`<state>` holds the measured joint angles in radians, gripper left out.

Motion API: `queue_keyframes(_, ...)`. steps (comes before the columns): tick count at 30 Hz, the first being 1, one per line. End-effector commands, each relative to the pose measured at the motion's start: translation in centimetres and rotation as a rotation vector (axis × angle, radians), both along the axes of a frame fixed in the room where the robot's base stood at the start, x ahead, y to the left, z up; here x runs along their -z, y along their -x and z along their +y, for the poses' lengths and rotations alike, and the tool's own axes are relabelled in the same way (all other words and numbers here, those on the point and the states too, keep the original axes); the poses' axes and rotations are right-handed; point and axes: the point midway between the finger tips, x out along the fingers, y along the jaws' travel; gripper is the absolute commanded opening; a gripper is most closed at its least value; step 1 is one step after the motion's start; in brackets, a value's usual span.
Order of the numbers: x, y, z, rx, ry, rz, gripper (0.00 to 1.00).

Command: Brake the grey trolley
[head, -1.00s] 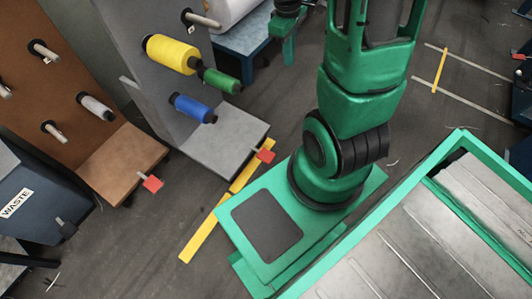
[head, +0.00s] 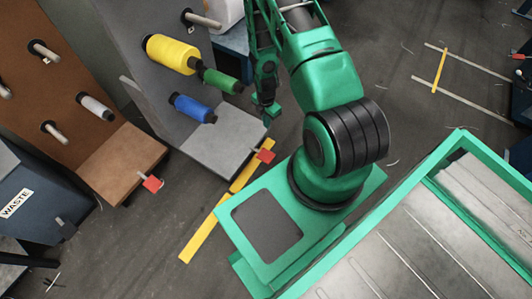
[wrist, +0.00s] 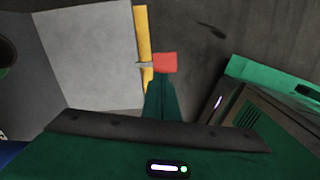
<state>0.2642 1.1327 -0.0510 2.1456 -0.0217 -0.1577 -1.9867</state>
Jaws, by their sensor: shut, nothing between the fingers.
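The grey trolley (head: 222,145) stands left of centre in the head view, with an upright grey panel and a flat base; its base also shows in the wrist view (wrist: 90,55). A red brake pedal (head: 266,156) on a short metal stem sticks out from the base's right side. In the wrist view the red pedal (wrist: 165,63) is just beyond my fingertips. My gripper (head: 268,117) is shut and empty, pointing down beside the trolley's right edge, above and behind the pedal in the head view. In the wrist view my gripper (wrist: 161,84) appears close to the pedal; contact cannot be told.
Yellow (head: 171,54), green (head: 222,81) and blue (head: 194,108) spools stick out from the grey panel. A brown trolley (head: 122,163) with its own red pedal (head: 152,183) stands left. A yellow floor strip (head: 205,230) passes the grey trolley. A waste bin (head: 35,205) is far left.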

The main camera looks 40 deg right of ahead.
Motion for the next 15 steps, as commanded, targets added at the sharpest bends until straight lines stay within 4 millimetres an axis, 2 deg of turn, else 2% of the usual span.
queue_keyframes(1,1.9,0.8,0.6,-0.044,-0.01,0.006,0.0)
queue_keyframes(6,6.0,2.1,1.8,-0.168,-0.026,-0.003,0.0)
queue_keyframes(10,7.3,2.6,2.2,-0.211,-0.032,-0.006,0.0)
queue_keyframes(15,7.6,2.8,2.4,-0.224,-0.032,-0.007,0.0)
